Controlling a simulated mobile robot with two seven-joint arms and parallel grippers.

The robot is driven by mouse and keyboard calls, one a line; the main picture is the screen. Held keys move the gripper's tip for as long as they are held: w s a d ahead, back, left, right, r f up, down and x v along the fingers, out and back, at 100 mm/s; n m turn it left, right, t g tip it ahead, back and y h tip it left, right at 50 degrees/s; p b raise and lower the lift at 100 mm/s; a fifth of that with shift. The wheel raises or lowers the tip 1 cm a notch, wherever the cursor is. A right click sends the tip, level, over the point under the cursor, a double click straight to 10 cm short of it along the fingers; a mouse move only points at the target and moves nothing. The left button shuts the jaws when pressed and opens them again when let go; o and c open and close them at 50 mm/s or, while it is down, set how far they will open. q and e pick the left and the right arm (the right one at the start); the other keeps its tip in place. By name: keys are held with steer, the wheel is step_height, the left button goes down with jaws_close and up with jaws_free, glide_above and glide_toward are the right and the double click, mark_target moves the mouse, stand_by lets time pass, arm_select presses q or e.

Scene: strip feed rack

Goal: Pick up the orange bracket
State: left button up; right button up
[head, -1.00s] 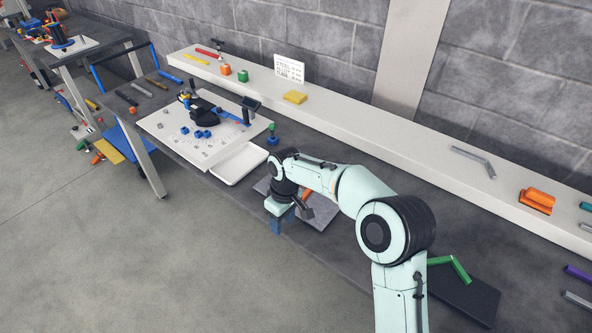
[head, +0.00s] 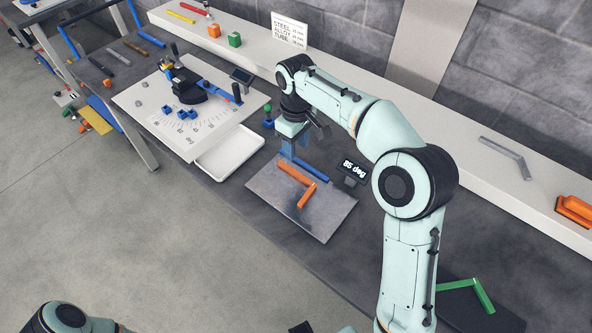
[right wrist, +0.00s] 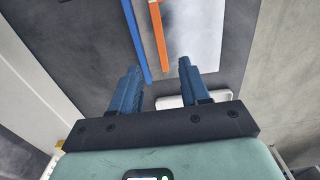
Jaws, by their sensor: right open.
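The orange bracket (head: 296,183), a bent bar, lies on a grey plate (head: 327,214) on the bench. A straight blue bar (head: 311,171) lies just behind it. My right gripper (head: 286,153) is above the back-left part of the plate, near the bars' left ends, pointing down. In the right wrist view my right gripper (right wrist: 159,66) is open and empty. There the orange bracket (right wrist: 159,37) and the blue bar (right wrist: 136,42) run side by side, their near ends between the fingertips in the picture. The bracket's bend is outside that view.
A white tray (head: 229,158) lies left of the plate, beside a white marked board (head: 150,122) with a black and blue fixture. A small display reading 85 deg (head: 354,171) stands behind the plate. A green bracket (head: 481,296) lies at the right.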

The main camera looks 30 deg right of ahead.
glide_above(296, 173)
step_height(296, 173, down, 5)
steer(key=shift+s+r+b, duration=0.1)
steer(key=shift+b, duration=0.25)
steer(key=shift+w+f+b, duration=0.2)
steer(key=shift+f+b, duration=0.1)
steer(key=shift+f, duration=2.65)
jaws_close()
